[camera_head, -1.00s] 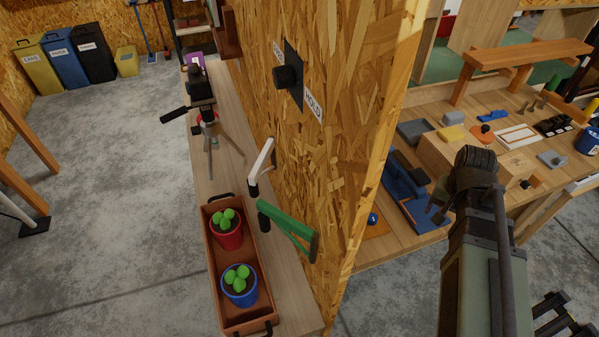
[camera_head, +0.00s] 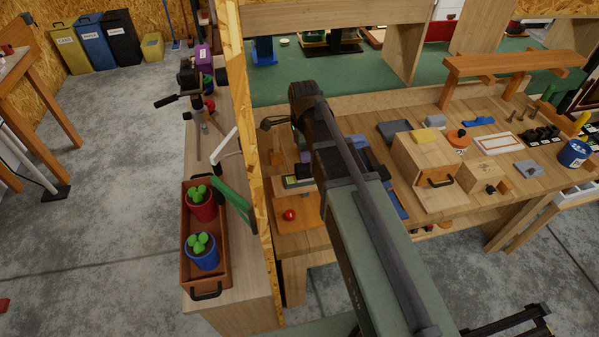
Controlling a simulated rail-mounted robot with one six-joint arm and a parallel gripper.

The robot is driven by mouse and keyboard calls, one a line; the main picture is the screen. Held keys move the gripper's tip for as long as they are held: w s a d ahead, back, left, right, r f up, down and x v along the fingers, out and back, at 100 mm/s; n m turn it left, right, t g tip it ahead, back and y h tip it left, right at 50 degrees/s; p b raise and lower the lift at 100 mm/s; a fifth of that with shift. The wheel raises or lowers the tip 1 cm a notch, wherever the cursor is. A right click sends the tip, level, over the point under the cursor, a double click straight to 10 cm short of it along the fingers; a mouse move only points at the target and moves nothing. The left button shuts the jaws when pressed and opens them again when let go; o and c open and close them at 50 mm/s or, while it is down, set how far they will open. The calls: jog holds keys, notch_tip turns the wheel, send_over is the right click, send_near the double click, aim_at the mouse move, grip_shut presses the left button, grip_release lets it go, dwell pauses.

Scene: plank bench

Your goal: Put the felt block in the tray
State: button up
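A shallow dark grey tray (camera_head: 395,130) lies on the plank bench, left of a wooden drawer box. I cannot tell for sure which thing is the felt block. A yellow block (camera_head: 425,135) lies on top of the drawer box, and a small grey block (camera_head: 436,119) lies behind it. My arm rises from the lower right across the middle of the bench and hides part of it. My gripper does not show; it may be hidden behind the arm.
The wooden drawer box (camera_head: 430,176), an orange tape roll (camera_head: 459,139), a blue cup (camera_head: 574,153) and a wooden riser (camera_head: 510,63) stand on the bench. A chipboard partition (camera_head: 243,110) edges its left. Beyond is a planter (camera_head: 222,270) with two potted plants.

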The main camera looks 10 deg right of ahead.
aim_at(304, 166)
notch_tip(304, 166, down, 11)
jog(key=b, duration=1.1)
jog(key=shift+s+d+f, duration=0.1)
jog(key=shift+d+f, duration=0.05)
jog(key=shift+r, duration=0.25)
jog(key=shift+p, duration=0.3)
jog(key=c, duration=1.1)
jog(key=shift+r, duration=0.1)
